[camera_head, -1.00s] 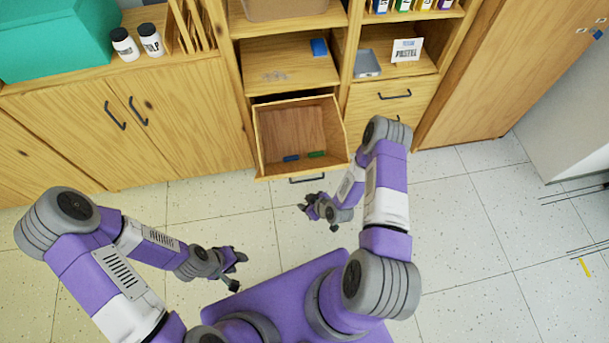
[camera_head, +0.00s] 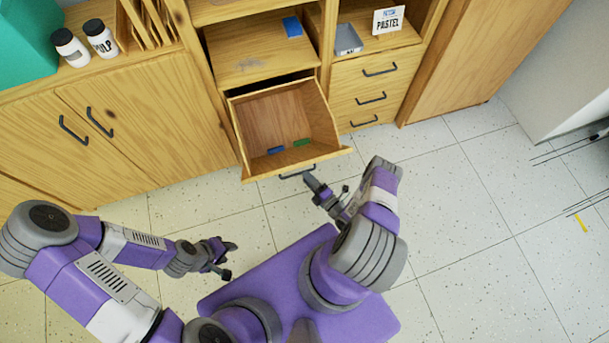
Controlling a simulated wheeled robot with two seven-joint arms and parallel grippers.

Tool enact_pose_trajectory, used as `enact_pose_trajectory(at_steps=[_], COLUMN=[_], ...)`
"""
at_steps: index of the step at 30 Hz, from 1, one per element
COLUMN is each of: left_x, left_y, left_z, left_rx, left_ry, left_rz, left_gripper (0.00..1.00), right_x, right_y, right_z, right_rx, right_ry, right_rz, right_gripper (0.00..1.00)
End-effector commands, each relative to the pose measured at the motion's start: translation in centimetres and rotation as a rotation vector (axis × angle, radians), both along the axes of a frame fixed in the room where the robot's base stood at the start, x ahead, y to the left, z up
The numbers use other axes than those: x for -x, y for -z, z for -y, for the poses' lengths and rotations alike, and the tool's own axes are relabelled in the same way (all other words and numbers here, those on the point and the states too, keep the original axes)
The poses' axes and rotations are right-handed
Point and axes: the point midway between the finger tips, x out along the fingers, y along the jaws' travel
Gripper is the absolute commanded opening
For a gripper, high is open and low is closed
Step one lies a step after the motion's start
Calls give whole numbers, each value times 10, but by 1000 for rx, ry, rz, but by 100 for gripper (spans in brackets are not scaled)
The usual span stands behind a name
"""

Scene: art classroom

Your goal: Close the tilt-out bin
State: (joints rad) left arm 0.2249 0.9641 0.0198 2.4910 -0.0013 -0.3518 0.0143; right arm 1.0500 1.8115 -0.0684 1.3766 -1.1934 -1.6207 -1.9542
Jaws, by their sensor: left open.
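The tilt-out bin (camera_head: 321,134) is a wooden box in the cabinet, tipped outward with its open top showing. A dark bar handle (camera_head: 297,172) is on its front. A blue item (camera_head: 276,150) and a green item (camera_head: 302,142) lie inside. My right gripper (camera_head: 326,187) is just below and to the right of the handle, close to the bin front; I cannot tell whether it touches. Its jaw opening is unclear from this angle. My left gripper (camera_head: 230,259) is open and empty above the floor, lower left of the bin.
Closed drawers (camera_head: 369,98) stand right of the bin, and closed cupboard doors (camera_head: 140,125) are on the left. Shelves above hold a blue block (camera_head: 292,27), a grey tray (camera_head: 348,39) and a pastel card (camera_head: 387,20).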

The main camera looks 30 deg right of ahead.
Motion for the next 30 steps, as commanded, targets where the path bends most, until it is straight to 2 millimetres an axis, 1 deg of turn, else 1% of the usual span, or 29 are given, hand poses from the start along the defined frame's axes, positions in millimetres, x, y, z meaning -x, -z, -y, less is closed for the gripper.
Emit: enact_pose_trajectory(at_steps=[1,3,6,15,16,17,21,23,30], left_x=[0,0,0,0,0,0,0,0,0], left_y=[4,6,7,7,7,7,7,7,7], left_z=[0,0,0,0,0,0,0,0,0], left_rx=[0,0,0,0,0,0,0,0,0], left_ry=[0,0,0,0,0,0,0,0,0], left_rz=[0,0,0,0,0,0,0,0,0], left_gripper=[43,43,43,43,43,43,43,43,43], right_x=[-8,-16,-23,-27,-27,-27,-26,-26,-26], right_y=[1,1,0,-1,-1,-1,-1,-1,-1], right_z=[-1,-2,-3,-4,-4,-4,-4,-4,-4], right_rx=[1,0,-1,-2,-2,-2,-2,-2,-2], right_ry=[0,1,1,1,1,1,1,1,1], right_rz=[2,0,0,-2,-2,-2,-2,-2,-1], right_gripper=[38,38,38,38,36,32,10,1,0])
